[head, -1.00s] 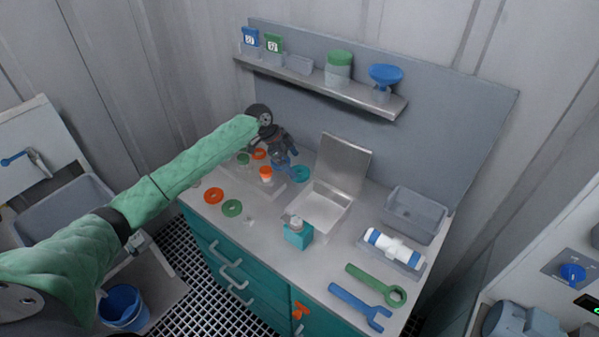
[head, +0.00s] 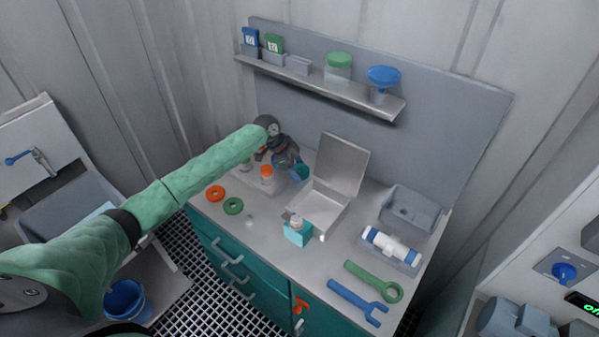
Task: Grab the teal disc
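The teal disc (head: 303,172) lies at the back of the counter, just left of the open steel box, partly hidden by my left gripper. My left gripper (head: 294,171) is above and beside it, at the end of the green-sleeved arm. Its fingers are small and dark here, and I cannot tell how far apart they are or whether they touch the disc. My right gripper does not show.
The steel box (head: 314,204) has its lid up. An orange-capped vial (head: 266,175) stands close to my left gripper. Wrenches (head: 357,302) lie at the front right.

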